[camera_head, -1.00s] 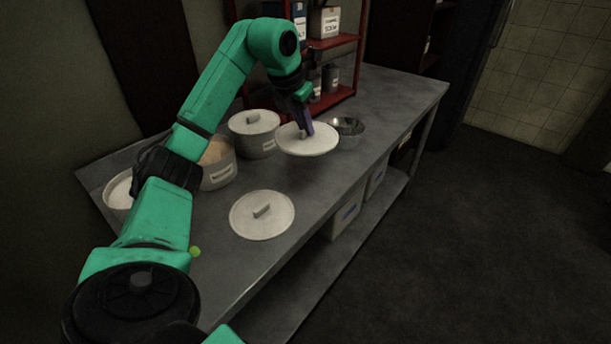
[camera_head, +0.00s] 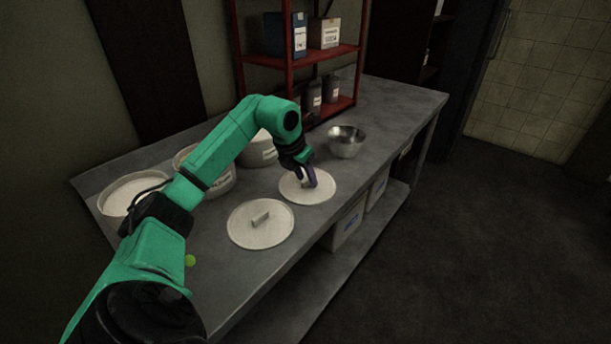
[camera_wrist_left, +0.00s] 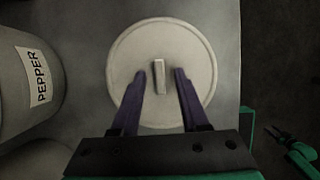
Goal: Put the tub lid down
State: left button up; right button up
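A round white tub lid (camera_head: 321,192) with a bar handle lies on the bench, close behind a second similar lid (camera_head: 261,232). My left gripper (camera_head: 309,180) is low over the rear lid. In the left wrist view its two purple fingers (camera_wrist_left: 159,73) stand open on either side of the lid's handle (camera_wrist_left: 159,78), with a gap on both sides. The lid appears flat on the bench. In the left wrist view, a small green and black part of mine (camera_wrist_left: 290,143) shows at the right edge; its grip is unclear.
A tub marked PEPPER (camera_wrist_left: 38,85) stands left of the lid in the wrist view. Several tubs, including an open one (camera_head: 121,201), line the wall side, partly behind my arm. A metal bowl (camera_head: 346,146) and a red shelf (camera_head: 331,52) stand farther back. The front edge is close.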

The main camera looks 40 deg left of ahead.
pick_arm(q)
jog(key=shift+r, duration=0.15)
jog(key=v, duration=1.2)
jog(key=shift+p, duration=0.35)
